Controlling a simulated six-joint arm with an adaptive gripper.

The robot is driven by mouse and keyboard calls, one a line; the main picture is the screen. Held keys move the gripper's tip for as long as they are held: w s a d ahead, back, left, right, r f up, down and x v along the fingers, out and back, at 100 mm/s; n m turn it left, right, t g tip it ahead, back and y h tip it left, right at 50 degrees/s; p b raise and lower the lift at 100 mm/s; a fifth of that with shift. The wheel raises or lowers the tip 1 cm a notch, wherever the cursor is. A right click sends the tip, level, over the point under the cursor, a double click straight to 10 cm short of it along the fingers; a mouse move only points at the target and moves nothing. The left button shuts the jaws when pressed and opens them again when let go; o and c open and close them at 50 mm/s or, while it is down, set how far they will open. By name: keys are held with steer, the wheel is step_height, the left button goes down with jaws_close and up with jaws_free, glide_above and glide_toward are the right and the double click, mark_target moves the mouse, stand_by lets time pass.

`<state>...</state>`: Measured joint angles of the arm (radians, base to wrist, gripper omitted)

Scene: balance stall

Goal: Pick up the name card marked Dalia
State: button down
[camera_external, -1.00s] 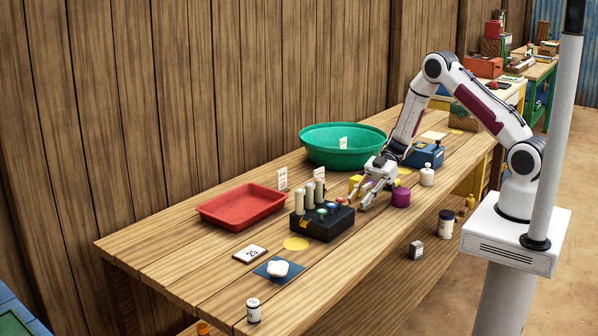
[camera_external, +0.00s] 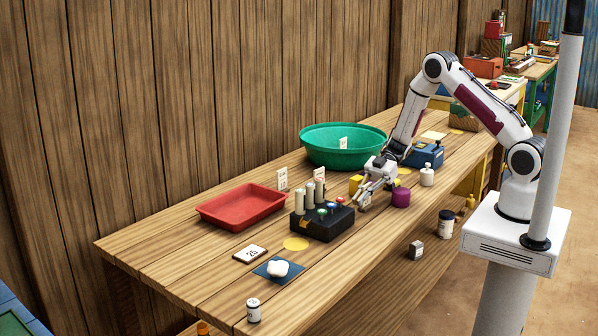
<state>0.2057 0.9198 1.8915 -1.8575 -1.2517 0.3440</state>
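Several small white cards are in view, but their writing is too small to read, so I cannot tell which one is marked Dalia. One card (camera_external: 282,179) stands behind the red tray's right end. A second card (camera_external: 319,174) stands behind the black block with pegs. A third card (camera_external: 343,142) shows at the green bowl. A flat card (camera_external: 250,254) with dark marks lies near the table's front left. My gripper (camera_external: 364,203) points down, low over the table, right of the black block. Its fingers look close together; whether they hold anything is too small to tell.
The black block (camera_external: 322,222) with pegs and coloured buttons is close left of my gripper. A purple cylinder (camera_external: 401,197) and yellow block (camera_external: 356,184) are close by. The red tray (camera_external: 242,206) and green bowl (camera_external: 342,150) stand behind.

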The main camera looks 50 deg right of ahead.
steer(key=shift+r, duration=0.15)
step_height(320, 180, up, 10)
stand_by(0.7)
stand_by(0.6)
